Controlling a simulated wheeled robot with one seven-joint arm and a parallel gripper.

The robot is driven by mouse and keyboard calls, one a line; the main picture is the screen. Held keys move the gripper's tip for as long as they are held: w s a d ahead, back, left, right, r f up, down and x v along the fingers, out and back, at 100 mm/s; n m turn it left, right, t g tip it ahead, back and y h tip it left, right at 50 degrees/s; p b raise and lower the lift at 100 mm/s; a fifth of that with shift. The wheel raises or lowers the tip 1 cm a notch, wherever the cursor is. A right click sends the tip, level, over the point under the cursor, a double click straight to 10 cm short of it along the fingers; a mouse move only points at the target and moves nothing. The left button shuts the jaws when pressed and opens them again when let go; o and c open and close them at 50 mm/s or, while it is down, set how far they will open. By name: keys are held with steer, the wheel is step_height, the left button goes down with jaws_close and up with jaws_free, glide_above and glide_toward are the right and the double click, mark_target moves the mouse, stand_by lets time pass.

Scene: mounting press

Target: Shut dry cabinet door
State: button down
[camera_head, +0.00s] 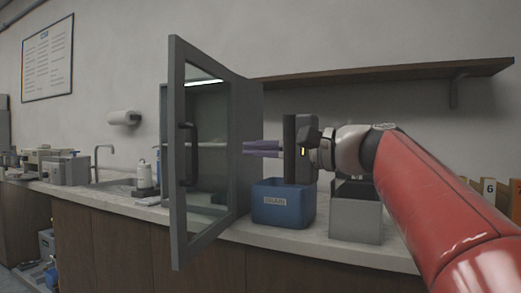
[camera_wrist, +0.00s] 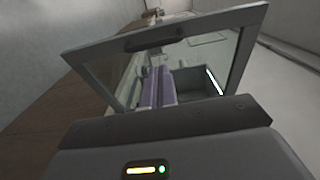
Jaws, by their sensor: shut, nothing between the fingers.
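The dry cabinet (camera_head: 248,110) stands on the counter against the wall. Its glass door (camera_head: 177,212), with a grey frame and a dark handle (camera_head: 187,155), stands wide open, swung out over the counter's front edge. The door also shows in the wrist view (camera_wrist: 225,18), with its handle near the top. My gripper (camera_head: 245,149) has purple fingers, shut and empty, pointing left. It is to the right of the door, by the cabinet's right side. In the wrist view the fingers (camera_wrist: 158,88) point toward the door glass. Contact with the door cannot be told.
A blue labelled bin (camera_head: 283,206) and a grey open box (camera_head: 356,218) stand on the counter below my gripper. A wooden shelf (camera_head: 390,76) is on the wall above. A bottle (camera_head: 144,178) and a sink with a tap are left of the cabinet.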

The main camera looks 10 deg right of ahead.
steer(key=p+x, duration=0.1)
steer(key=x, duration=0.9)
steer(key=shift+w+a, duration=0.2)
steer(key=shift+a, duration=0.1)
